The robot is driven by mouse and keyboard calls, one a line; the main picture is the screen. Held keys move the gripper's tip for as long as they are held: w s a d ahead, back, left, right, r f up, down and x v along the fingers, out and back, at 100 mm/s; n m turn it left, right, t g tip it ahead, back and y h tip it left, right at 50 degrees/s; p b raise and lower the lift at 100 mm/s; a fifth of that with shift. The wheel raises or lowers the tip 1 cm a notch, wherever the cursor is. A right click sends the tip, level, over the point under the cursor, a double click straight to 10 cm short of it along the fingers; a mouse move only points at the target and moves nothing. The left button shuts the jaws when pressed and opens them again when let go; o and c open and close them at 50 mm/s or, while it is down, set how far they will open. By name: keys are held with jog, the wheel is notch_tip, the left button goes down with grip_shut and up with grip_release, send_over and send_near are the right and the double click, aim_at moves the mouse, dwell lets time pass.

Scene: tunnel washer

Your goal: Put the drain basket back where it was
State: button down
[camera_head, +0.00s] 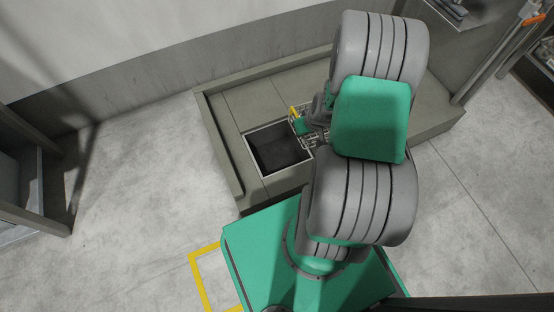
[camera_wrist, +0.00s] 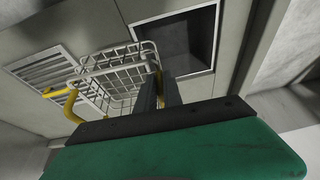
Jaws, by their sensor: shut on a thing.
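The drain basket (camera_wrist: 112,72) is an open wire basket with a yellow handle on its left in the wrist view. My gripper (camera_wrist: 161,80) is shut on the basket's near right side, where a bit of yellow shows between the dark fingers. In the head view the basket (camera_head: 314,137) is beside the right edge of the square drain opening (camera_head: 278,150), partly hidden by my arm. The opening is dark, with a pale metal rim, and looks empty. It also shows in the wrist view (camera_wrist: 188,40), beyond the basket. I cannot tell the basket's height above the slab.
A slotted grate (camera_wrist: 48,70) lies in the slab left of the basket in the wrist view. A raised kerb (camera_head: 218,150) borders the slab on the left. A wall (camera_head: 120,105) runs behind. Open concrete floor lies left of the slab.

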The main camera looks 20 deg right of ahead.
aim_at(299, 141)
jog(key=f+n, duration=0.1)
jog(key=f+n+y, duration=0.1)
jog(key=f+n, duration=0.1)
jog(key=n, duration=0.1)
jog(key=shift+s+f+y, duration=0.3)
jog(key=shift+s+f, duration=0.05)
jog(key=shift+f, duration=0.05)
jog(key=f+n+g+y, duration=0.1)
jog(key=n, duration=0.3)
jog(key=w+f+n+g+b, duration=0.1)
jog(key=f+n, duration=0.1)
jog(key=n, duration=0.2)
jog(key=w+f+n+g+y, duration=0.1)
jog(key=f+n, duration=0.1)
jog(key=n, duration=0.2)
jog(key=shift+w+a+y+b, duration=0.1)
jog(key=shift+a+y+b, duration=0.15)
jog(key=shift+y+b, duration=0.05)
notch_tip(299, 141, down, 14)
jog(key=n+g+b, duration=0.1)
jog(key=n+b, duration=0.2)
jog(key=b, duration=0.4)
jog(key=shift+g, duration=0.3)
jog(key=shift+w+f, duration=0.1)
jog(key=shift+w, duration=0.05)
jog(key=shift+f, duration=0.3)
jog(key=c, duration=1.8)
grip_release()
jog(key=shift+o, duration=0.2)
